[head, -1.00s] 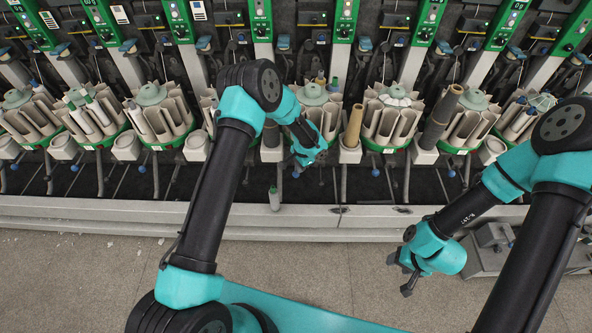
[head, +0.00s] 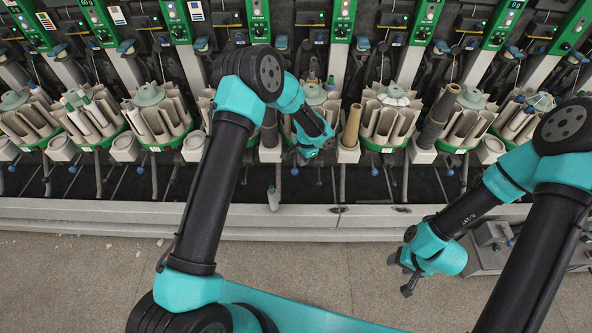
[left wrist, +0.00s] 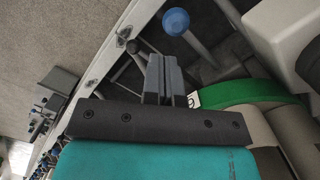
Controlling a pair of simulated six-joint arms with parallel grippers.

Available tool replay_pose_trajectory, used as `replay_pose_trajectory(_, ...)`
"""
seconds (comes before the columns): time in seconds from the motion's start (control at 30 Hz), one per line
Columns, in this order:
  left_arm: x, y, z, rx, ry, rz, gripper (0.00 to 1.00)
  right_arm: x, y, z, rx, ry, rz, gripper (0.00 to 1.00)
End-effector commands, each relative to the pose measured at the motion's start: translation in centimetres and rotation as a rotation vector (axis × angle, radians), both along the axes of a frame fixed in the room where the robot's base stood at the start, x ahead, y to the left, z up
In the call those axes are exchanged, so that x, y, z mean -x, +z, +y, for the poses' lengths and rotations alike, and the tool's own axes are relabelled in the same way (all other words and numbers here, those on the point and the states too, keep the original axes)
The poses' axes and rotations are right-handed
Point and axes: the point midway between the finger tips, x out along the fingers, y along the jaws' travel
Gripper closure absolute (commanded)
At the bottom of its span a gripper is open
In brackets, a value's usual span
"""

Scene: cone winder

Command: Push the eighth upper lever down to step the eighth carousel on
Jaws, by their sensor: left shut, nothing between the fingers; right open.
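My left gripper (head: 301,157) is shut and empty, in front of the lower part of a green-rimmed carousel (head: 331,104), which my arm partly hides. In the left wrist view its closed fingers (left wrist: 165,72) point toward a blue-knobbed lever (left wrist: 175,21), with a gap between them. A dark-knobbed lever (left wrist: 143,46) lies just left of the fingertips, and the carousel's green rim (left wrist: 240,92) is to the right. I cannot tell which lever is the eighth upper one. My right gripper (head: 404,276) is open and empty over the floor in front of the machine.
A brown cone (head: 352,126) stands right of the carousel, and a dark cone (head: 437,118) farther right. A pale bobbin (head: 273,198) is near the machine's front ledge (head: 120,211). More carousels (head: 160,115) line both sides. The floor (head: 90,275) in front is mostly clear.

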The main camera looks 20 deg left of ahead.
Motion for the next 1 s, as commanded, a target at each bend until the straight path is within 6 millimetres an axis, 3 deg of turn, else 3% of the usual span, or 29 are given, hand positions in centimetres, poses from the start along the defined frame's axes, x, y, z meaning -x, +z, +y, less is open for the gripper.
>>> replay_pose_trajectory(0.03,-1.5,1.9,0.3,0.002,0.003,-0.039,1.00,0.0,0.0,0.0,0.000,0.000,0.000,0.48)
replay_pose_trajectory(0.13,-1.4,2.8,0.4,0.002,0.007,-0.036,1.00,0.0,0.0,0.0,0.000,0.000,0.000,0.48)
replay_pose_trajectory(0.6,-1.2,3.4,0.3,0.003,0.008,-0.034,1.00,0.0,0.0,0.0,0.000,0.000,0.000,0.48)
replay_pose_trajectory(0.77,-0.2,3.4,0.1,0.001,0.008,-0.033,1.00,0.0,0.0,0.0,0.000,0.000,0.000,0.48)
replay_pose_trajectory(1.0,2.9,3.1,-0.7,0.001,0.008,-0.023,1.00,0.0,0.0,0.0,0.000,0.000,0.000,0.48)
